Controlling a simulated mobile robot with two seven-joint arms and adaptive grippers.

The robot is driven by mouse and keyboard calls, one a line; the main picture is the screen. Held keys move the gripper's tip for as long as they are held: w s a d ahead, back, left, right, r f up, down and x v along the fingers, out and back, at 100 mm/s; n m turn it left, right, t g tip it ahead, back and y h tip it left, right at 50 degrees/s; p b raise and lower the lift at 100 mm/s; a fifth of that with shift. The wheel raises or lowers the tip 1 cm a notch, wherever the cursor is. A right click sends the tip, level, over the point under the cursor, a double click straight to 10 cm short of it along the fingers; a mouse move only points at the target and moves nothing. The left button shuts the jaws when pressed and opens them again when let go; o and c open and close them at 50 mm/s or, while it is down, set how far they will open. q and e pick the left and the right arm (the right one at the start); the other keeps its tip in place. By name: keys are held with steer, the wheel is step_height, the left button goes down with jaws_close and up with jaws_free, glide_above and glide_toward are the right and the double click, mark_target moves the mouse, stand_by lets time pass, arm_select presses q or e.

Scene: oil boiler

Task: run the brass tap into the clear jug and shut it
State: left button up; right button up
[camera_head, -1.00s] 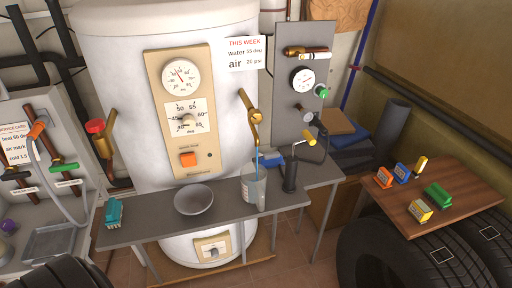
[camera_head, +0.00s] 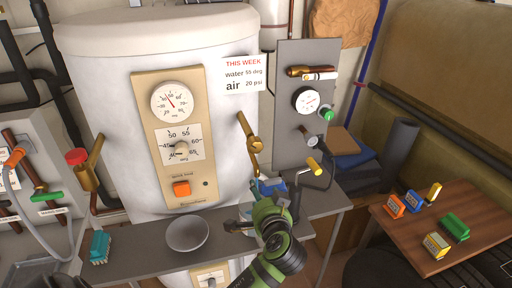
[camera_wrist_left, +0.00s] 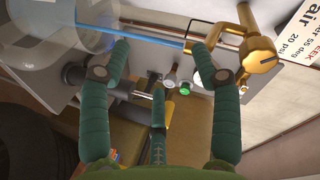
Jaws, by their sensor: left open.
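The brass tap (camera_head: 254,146) sits on the white boiler's front, its lever slanting up to the left. In the left wrist view the tap (camera_wrist_left: 256,56) is at upper right, and a blue stream (camera_wrist_left: 158,38) runs from it toward the clear jug (camera_wrist_left: 60,22) at upper left. In the head view my arm and gripper mostly hide the jug. My left gripper (camera_head: 266,206) is below the tap, in front of the jug. In the wrist view its green fingers (camera_wrist_left: 162,52) are spread and empty, the right one close to the tap. My right gripper is out of view.
A grey bowl (camera_head: 188,234) and a teal brush (camera_head: 100,246) are on the narrow grey bench (camera_head: 145,262). A yellow-handled crank (camera_head: 314,166) stands right of my gripper. A wooden table (camera_head: 395,232) with small coloured blocks is at right.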

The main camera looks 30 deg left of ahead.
mark_target(257, 147)
arm_select(q)
steer(key=r+y, duration=0.1)
steer(key=r, duration=0.2)
steer(key=w+r+y, duration=0.1)
steer(key=r, duration=0.2)
steer(key=r+n+t+y, duration=0.1)
steer(key=r, duration=0.3)
steer(key=shift+w+a, duration=0.35)
steer(key=shift+y, duration=0.3)
steer(key=p+x, duration=0.1)
steer(key=x, duration=0.2)
steer(key=p+x, duration=0.1)
steer(key=x, duration=0.2)
steer(key=shift+w+a+r, duration=0.1)
steer(key=shift+a+r, duration=0.05)
steer(key=shift+r, duration=0.1)
steer(key=shift+w+a+f, duration=0.1)
steer(key=shift+w+a, duration=0.15)
